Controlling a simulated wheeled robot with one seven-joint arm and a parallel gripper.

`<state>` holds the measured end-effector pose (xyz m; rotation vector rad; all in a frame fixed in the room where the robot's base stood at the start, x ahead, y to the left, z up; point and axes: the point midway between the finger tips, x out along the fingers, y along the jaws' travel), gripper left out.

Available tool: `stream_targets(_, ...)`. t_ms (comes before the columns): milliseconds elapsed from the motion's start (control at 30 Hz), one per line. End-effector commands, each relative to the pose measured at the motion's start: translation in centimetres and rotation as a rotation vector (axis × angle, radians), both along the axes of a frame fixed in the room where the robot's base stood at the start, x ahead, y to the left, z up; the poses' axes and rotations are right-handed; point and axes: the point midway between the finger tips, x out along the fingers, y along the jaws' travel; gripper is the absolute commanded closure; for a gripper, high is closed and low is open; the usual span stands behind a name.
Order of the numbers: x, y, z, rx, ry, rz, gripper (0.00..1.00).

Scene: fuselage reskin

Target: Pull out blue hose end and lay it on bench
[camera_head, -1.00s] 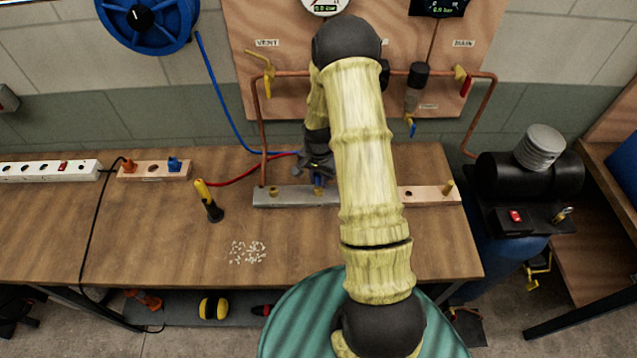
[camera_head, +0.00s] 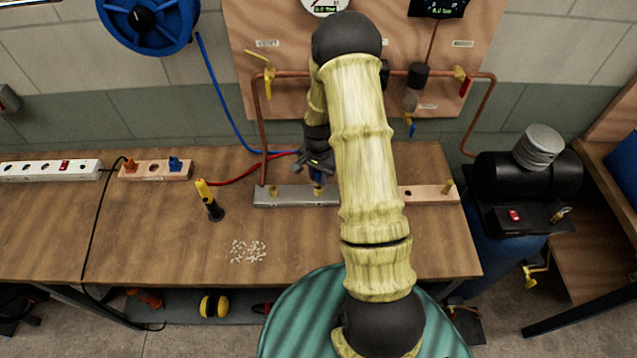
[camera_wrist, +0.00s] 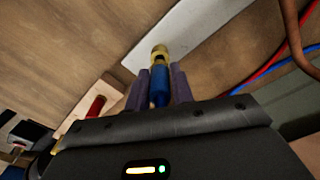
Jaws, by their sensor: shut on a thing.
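My gripper (camera_head: 318,172) is over the metal bar (camera_head: 275,197) near the back of the bench (camera_head: 150,225). In the wrist view its two fingers (camera_wrist: 160,88) are shut around the blue hose end (camera_wrist: 159,82). A brass fitting (camera_wrist: 159,52) shows just beyond the blue part, in front of the pale bar (camera_wrist: 200,32). I cannot tell whether the blue end is still seated in the brass. The blue hose (camera_head: 222,95) hangs from the blue reel (camera_head: 147,18) and runs behind my gripper. My arm hides part of the bar.
A red hose (camera_head: 238,180) runs left of the bar. A yellow-and-black tool (camera_head: 208,200) stands on the bench, with small white bits (camera_head: 248,251) in front. Copper pipe (camera_head: 262,130) rises behind. The bench's left front is mostly clear.

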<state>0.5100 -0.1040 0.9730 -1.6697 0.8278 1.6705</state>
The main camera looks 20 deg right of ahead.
Motion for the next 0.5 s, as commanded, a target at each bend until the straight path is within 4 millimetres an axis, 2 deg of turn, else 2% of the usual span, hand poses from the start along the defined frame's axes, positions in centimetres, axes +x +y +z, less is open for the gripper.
stream_targets(300, 0.0, 0.0, 2.3, -0.001, -0.001, 0.001, 1.0)
stream_targets(500, 0.0, 0.0, 2.9, 0.0, 0.0, 0.001, 1.0)
